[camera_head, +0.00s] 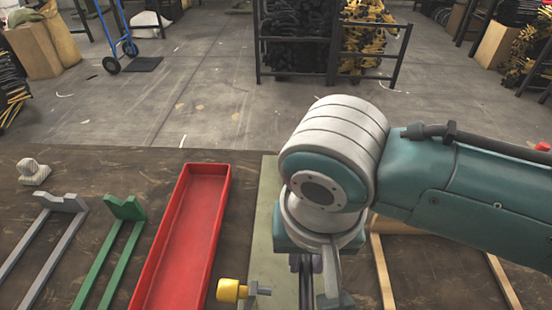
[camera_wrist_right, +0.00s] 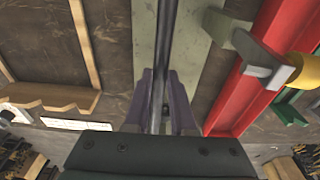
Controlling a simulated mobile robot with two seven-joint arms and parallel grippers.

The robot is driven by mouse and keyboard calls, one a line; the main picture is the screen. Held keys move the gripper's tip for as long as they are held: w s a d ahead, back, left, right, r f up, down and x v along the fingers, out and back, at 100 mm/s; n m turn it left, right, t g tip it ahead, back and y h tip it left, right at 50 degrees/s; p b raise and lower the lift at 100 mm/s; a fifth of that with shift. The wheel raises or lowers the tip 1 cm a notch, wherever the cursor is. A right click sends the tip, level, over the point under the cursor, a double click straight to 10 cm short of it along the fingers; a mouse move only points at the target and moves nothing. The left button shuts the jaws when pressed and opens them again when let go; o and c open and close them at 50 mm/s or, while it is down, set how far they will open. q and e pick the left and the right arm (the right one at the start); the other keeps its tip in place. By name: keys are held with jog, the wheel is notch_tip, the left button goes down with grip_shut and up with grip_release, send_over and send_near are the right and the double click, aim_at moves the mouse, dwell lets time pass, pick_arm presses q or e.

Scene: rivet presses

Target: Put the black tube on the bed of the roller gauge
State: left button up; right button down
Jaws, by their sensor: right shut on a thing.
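My right gripper (camera_head: 306,264) is low over a pale green plate (camera_head: 262,220) on the bench, mostly hidden under its own wrist in the head view. In the right wrist view its purple fingers (camera_wrist_right: 161,100) are shut on the black tube (camera_wrist_right: 167,35), a long thin dark rod lying lengthwise along the pale plate. I cannot tell whether the tube touches the plate. A yellow knob (camera_head: 231,290) with a grey bolt-like part stands at the plate's left edge. I cannot tell for sure which part is the roller gauge's bed. My left gripper is not in view.
An empty red tray (camera_head: 163,265) lies left of the plate. Green (camera_head: 126,210) and grey (camera_head: 65,203) notched racks stand farther left, with a small ribbed grey piece (camera_head: 33,171) behind. A wooden frame (camera_head: 382,262) lies to the right, partly under my arm.

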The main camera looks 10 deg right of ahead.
jog(key=shift+f, duration=0.9)
jog(key=c, duration=0.8)
grip_release()
jog(key=shift+o, duration=0.2)
